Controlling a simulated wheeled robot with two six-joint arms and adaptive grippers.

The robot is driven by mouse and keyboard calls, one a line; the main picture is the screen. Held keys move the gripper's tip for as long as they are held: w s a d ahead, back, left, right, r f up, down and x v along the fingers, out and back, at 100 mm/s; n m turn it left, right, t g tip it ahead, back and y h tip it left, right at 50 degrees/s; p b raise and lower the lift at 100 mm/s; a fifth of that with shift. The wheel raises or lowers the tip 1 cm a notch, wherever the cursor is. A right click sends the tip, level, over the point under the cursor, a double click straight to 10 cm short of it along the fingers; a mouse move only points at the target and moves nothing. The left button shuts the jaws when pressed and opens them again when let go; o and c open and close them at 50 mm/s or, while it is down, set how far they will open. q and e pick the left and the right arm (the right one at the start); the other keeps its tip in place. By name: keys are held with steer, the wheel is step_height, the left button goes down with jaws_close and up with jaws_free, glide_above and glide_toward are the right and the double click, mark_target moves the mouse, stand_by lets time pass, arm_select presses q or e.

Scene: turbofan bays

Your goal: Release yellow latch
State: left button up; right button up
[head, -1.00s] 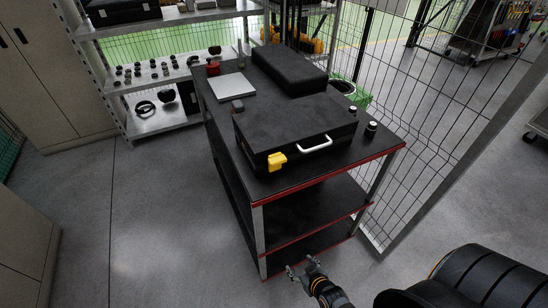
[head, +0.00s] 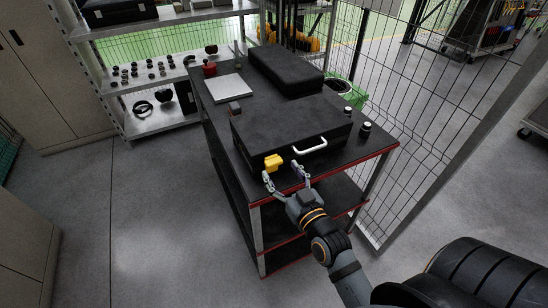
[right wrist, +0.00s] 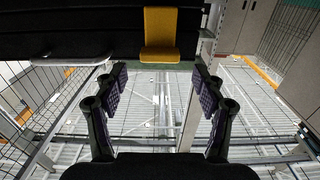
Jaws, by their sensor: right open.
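The yellow latch (head: 273,162) sits on the front face of a closed black case (head: 290,130), left of its white handle (head: 310,146). The case lies on top of a dark cart. My right gripper (head: 284,176) is open and empty just in front of the latch, with a finger to either side and a little below it. In the right wrist view the latch (right wrist: 161,32) is at the top middle, ahead of and between the two open fingers (right wrist: 158,84), and apart from them. My left gripper is not in view.
The cart (head: 256,200) has red-edged shelves. On its top are a light flat plate (head: 231,88), a long black case (head: 285,68) and small dark knobs (head: 365,127). A wire fence (head: 440,130) stands close at the right. The floor to the left is clear.

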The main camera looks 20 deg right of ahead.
mark_target(276, 164)
steer(key=w+p, duration=0.1)
steer(key=w, duration=0.4)
steer(key=shift+w, duration=0.1)
